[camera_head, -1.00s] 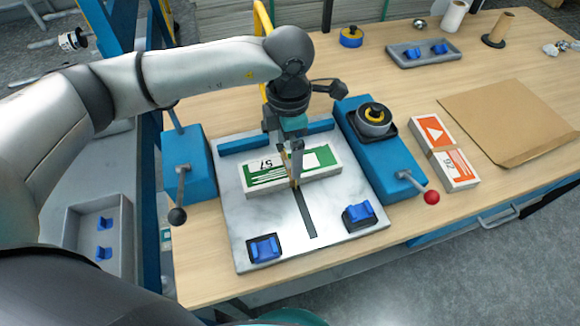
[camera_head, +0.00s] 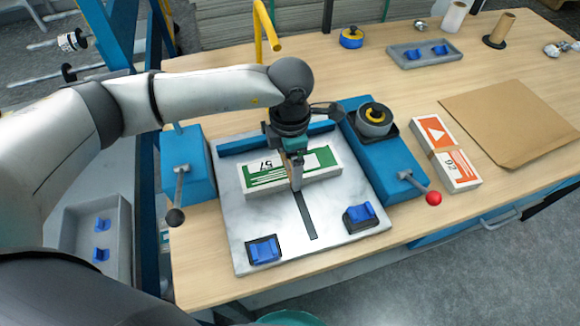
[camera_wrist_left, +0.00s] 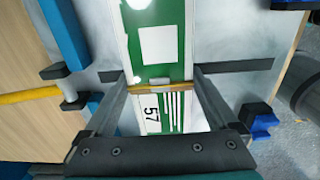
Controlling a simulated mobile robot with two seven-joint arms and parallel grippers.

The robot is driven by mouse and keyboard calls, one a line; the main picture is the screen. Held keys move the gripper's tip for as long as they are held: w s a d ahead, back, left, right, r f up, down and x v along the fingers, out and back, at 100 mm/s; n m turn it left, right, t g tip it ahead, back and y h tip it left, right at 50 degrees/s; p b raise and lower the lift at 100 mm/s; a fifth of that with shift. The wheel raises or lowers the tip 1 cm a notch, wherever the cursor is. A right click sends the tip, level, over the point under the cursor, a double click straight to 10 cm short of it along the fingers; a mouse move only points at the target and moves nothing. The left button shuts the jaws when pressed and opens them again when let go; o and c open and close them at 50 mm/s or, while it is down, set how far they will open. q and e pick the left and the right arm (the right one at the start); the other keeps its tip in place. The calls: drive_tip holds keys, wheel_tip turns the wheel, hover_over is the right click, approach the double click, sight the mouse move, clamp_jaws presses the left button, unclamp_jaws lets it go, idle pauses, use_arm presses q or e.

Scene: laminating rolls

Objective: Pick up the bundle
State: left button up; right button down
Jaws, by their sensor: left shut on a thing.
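The bundle (camera_head: 318,166) is a flat white and green block marked 57 with a tan band round its middle. It lies on the marbled plate across a dark slot. In the left wrist view the bundle (camera_wrist_left: 160,45) runs between the two fingers. My left gripper (camera_head: 294,174) comes down over the middle of the bundle, with its fingers closed on the two long sides near the band. It also shows in the left wrist view (camera_wrist_left: 160,85). The bundle looks level, and I cannot tell any gap under it. My right gripper is not in view.
Blue blocks with levers flank the marbled plate (camera_head: 345,236); the right one (camera_head: 397,172) carries a tape roll (camera_head: 374,121). Blue clamps (camera_head: 264,250) sit at the plate's front corners. An orange and white bundle (camera_head: 446,155) and brown card (camera_head: 510,122) lie to the right.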

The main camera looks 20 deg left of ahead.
use_arm(q)
drive_tip(key=c, duration=0.6)
drive_tip(key=shift+w+r, duration=0.1)
